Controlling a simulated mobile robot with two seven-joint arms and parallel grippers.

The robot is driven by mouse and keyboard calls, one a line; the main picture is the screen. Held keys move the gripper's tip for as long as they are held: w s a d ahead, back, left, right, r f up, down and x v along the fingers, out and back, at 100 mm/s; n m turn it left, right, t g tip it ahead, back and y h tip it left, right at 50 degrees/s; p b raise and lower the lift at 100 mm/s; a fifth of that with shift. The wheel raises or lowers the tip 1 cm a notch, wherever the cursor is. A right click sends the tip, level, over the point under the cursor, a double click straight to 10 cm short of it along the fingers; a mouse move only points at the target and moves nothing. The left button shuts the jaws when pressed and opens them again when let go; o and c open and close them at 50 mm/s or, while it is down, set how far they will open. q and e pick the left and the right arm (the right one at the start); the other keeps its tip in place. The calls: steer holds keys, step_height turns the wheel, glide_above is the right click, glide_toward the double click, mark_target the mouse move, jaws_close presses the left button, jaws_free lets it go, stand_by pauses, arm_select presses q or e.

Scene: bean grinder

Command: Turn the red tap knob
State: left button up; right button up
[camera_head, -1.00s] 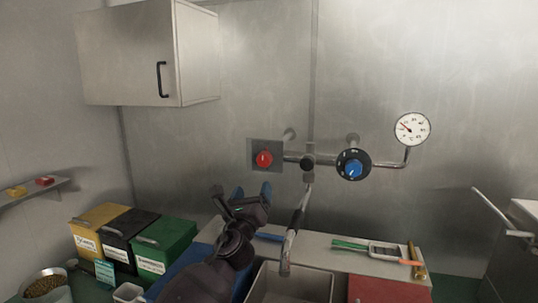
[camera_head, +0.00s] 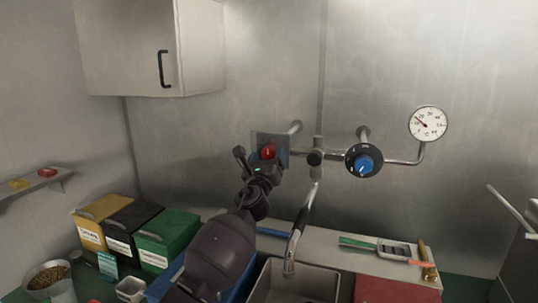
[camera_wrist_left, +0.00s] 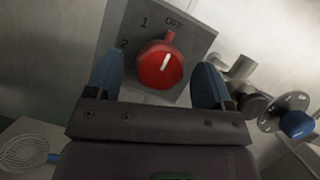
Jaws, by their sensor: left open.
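The red tap knob (camera_head: 268,152) sits on a square grey plate (camera_head: 256,140) on the back wall. In the left wrist view the knob (camera_wrist_left: 160,66) shows a white line and a pointer near the OFF mark, with 1 and 2 to the left. My left gripper (camera_head: 262,157) is open in front of the knob. Its blue fingers stand on either side of the knob in the left wrist view (camera_wrist_left: 158,82), with gaps visible on both sides. Contact is not seen. My right gripper is not in view.
Right of the knob are the pipe, a blue knob (camera_head: 364,163) on a black dial and a round gauge (camera_head: 428,123). The spout (camera_head: 298,230) hangs over the sink (camera_head: 290,283). A wall cabinet (camera_head: 130,50) is above left; bins (camera_head: 166,238) stand lower left.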

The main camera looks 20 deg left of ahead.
arm_select(q)
steer(key=shift+x, duration=0.9)
steer(key=c, duration=0.9)
